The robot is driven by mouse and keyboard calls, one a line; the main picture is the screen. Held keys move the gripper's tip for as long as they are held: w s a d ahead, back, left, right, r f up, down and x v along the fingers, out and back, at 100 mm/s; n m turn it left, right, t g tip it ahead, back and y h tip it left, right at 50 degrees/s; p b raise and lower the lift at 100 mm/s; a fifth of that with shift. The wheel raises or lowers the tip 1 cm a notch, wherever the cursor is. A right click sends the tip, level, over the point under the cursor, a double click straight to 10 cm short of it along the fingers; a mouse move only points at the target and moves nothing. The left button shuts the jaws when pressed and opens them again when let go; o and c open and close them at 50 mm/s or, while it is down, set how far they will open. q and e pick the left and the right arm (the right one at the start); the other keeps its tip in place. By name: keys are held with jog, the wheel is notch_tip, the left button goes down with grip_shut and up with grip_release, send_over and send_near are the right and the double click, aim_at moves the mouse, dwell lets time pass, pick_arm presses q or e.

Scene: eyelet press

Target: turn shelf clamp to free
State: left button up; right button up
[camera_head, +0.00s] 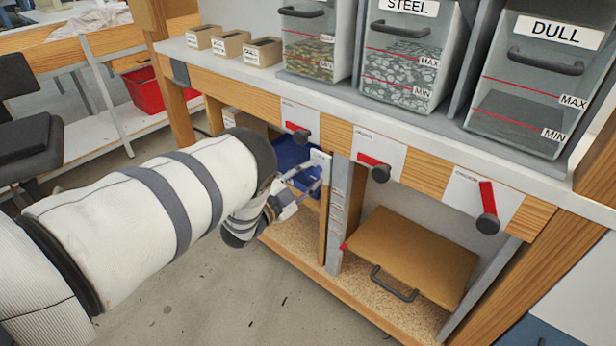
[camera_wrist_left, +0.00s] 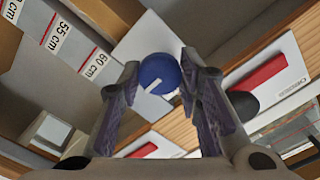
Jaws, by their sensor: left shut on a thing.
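The shelf clamp is a round blue knob (camera_wrist_left: 158,74) with a white pointer mark, set on a white plate (camera_wrist_left: 146,38). In the left wrist view, my left gripper (camera_wrist_left: 160,80) is shut on the knob, with a finger on each side. The white mark slants toward the lower left there. In the head view, my left gripper (camera_head: 301,187) is at the post under the bench, by the small white plate (camera_head: 319,159); the knob is hardly visible there. The plate's lettering cannot be read. My right gripper is not in view.
Red-handled levers (camera_head: 374,167) line the bench front, close to my left gripper. The post carries height labels (camera_wrist_left: 57,32). A brown hinged board (camera_head: 415,250) with a dark handle is right of the post. A blue bin (camera_head: 289,153) sits behind the gripper.

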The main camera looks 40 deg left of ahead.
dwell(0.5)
pick_arm(q)
jog(key=o, duration=1.1)
jog(key=shift+o, duration=0.2)
jog(key=s, duration=1.2)
jog(key=shift+a, duration=0.45)
jog(key=shift+s+f, duration=0.1)
